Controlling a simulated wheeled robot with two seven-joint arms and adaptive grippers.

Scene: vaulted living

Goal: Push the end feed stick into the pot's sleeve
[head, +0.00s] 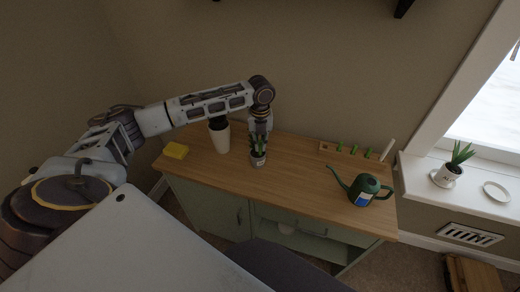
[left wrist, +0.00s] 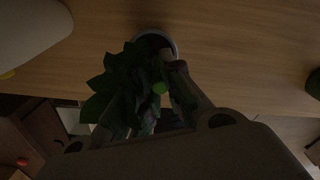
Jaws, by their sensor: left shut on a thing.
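My left gripper (head: 260,128) points down over the small grey pot (head: 258,160) with a dark leafy plant. The pot's pale rim (left wrist: 172,45) shows just beyond the fingers. Leaves and fingers hide the stick's lower part and the sleeve, so I cannot tell whether it is inside. Several green feed sticks (head: 353,150) stand in a wooden rack (head: 327,147) at the back. My right gripper is not in view.
A dark green watering can (head: 363,189) stands at the right. The wooden top (head: 300,187) is clear between plant and can. A potted plant (head: 447,175) sits on the windowsill.

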